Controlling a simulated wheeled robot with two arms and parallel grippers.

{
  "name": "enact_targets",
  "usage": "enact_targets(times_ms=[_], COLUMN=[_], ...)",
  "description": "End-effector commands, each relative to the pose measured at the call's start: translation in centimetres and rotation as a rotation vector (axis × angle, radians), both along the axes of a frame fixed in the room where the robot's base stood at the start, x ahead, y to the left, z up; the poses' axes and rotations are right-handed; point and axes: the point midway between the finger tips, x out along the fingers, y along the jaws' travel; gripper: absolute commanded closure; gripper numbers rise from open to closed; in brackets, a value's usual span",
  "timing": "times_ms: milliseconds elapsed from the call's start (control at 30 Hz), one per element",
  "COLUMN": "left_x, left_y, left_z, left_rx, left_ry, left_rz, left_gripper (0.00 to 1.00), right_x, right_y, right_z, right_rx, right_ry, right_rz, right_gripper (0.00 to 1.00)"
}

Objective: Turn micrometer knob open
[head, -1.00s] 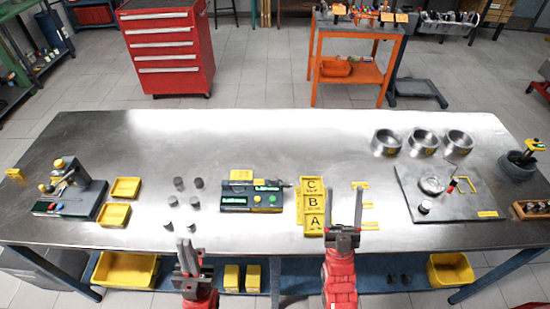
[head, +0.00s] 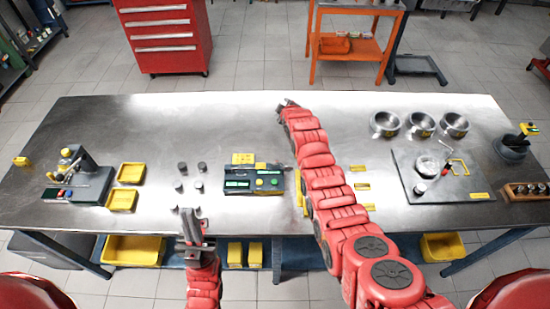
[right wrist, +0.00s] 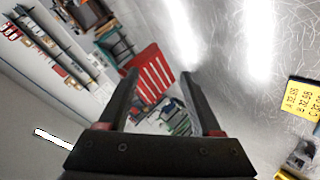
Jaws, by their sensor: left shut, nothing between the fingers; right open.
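No part is labelled clearly as a micrometer knob, so I cannot tell for certain which one it is. A green and dark instrument (head: 252,181) with a display and a yellow button sits mid-table; its right end is close to my right arm. My left gripper (head: 188,212) is shut and empty at the front edge.
Several dark cylinders (head: 181,167) stand left of the instrument. Two yellow trays (head: 122,200) are at the left. The back left of the table is clear.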

Motion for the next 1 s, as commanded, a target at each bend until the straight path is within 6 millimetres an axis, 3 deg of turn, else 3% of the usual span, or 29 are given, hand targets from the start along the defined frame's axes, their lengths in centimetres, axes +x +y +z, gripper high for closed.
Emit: enact_targets(times_ms=[67, 200, 400, 500, 700, 1000], left_x=[0.0, 0.0, 0.0, 0.0, 0.0, 0.0], left_y=[0.0, 0.0, 0.0, 0.0, 0.0, 0.0], left_z=[0.0, 0.0, 0.0, 0.0, -0.5, -4.2], left_rx=[0.0, 0.0, 0.0, 0.0, 0.0, 0.0], left_ry=[0.0, 0.0, 0.0, 0.0, 0.0, 0.0], left_rz=[0.0, 0.0, 0.0, 0.0, 0.0, 0.0], left_gripper=[1.0, 1.0, 1.0, 1.0, 1.0, 1.0], right_x=[-0.6, -4.8, -12.4, -14.9, -16.4, -16.3], right_y=[1.5, 3.0, 3.3, 3.1, 2.9, 2.9], right_z=[1.0, 2.9, 7.3, 8.9, 9.3, 5.5], right_rx=[-0.102, -0.278, -0.437, -0.473, -0.491, -0.489], right_ry=[0.152, 0.445, 0.766, 0.856, 0.906, 0.903], right_rz=[0.077, 0.247, 0.47, 0.537, 0.576, 0.573], right_gripper=[0.34, 0.34, 0.34, 0.34, 0.34, 0.34])
